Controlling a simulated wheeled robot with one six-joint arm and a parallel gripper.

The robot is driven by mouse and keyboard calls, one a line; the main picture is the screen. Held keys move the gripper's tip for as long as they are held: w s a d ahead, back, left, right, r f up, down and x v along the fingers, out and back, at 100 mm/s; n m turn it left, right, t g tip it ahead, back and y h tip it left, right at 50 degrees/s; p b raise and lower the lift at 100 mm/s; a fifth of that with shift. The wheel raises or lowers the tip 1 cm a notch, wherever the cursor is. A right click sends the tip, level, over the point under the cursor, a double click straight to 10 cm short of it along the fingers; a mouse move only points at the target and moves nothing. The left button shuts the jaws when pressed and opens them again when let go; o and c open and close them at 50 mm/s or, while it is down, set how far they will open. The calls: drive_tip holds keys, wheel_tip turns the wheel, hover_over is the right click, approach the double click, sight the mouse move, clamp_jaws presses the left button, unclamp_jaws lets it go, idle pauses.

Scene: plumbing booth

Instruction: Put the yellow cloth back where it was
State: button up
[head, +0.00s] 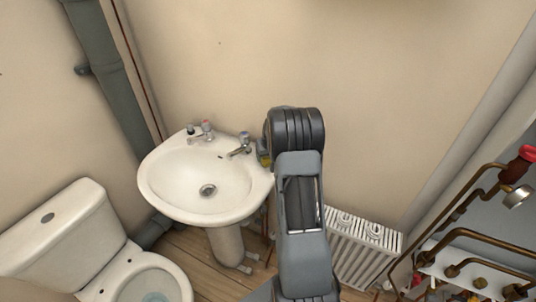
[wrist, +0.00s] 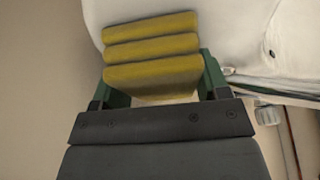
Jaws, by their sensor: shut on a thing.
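The yellow cloth (wrist: 152,48) shows in the wrist view as several stacked, rounded folds. My gripper (wrist: 155,85) is shut on it, with a green finger at each side. In the head view only a small patch of the yellow cloth (head: 265,160) shows, at the right rim of the white washbasin (head: 165,185). My arm hides the rest of the cloth and most of the gripper there. The basin (wrist: 245,35) also shows in the wrist view, just beyond the cloth. I cannot tell whether the cloth touches the basin.
Two taps (head: 240,147) and a small dark-topped item (head: 190,130) are on the basin's back edge. A toilet (head: 75,235) stands at left, a white radiator (head: 365,250) at lower right, copper pipes (head: 480,235) at far right. The wall above the basin is bare.

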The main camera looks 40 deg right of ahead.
drive_tip(key=o, duration=0.9)
drive_tip(key=shift+r, duration=0.4)
drive_tip(key=v, duration=1)
drive_tip(key=shift+s+a+r, duration=0.15)
drive_tip(key=shift+r, duration=0.2)
drive_tip(key=s+a+r+n, duration=0.1)
drive_tip(key=s+a+r, duration=0.25)
drive_tip(key=a, duration=0.45)
drive_tip(key=s+a+r+n, duration=0.1)
drive_tip(key=s+a+r, duration=0.1)
drive_tip(key=s+a, duration=0.5)
drive_tip(key=shift+n+g+y, duration=0.5)
drive_tip(key=shift+n+y, duration=0.2)
drive_tip(key=s+a, duration=0.3)
drive_tip(key=s+a+f, duration=0.1)
drive_tip(key=s+a, duration=0.6)
drive_tip(key=shift+s+a+f, duration=0.25)
drive_tip(key=shift+a+f, duration=0.05)
drive_tip(key=shift+f, duration=0.1)
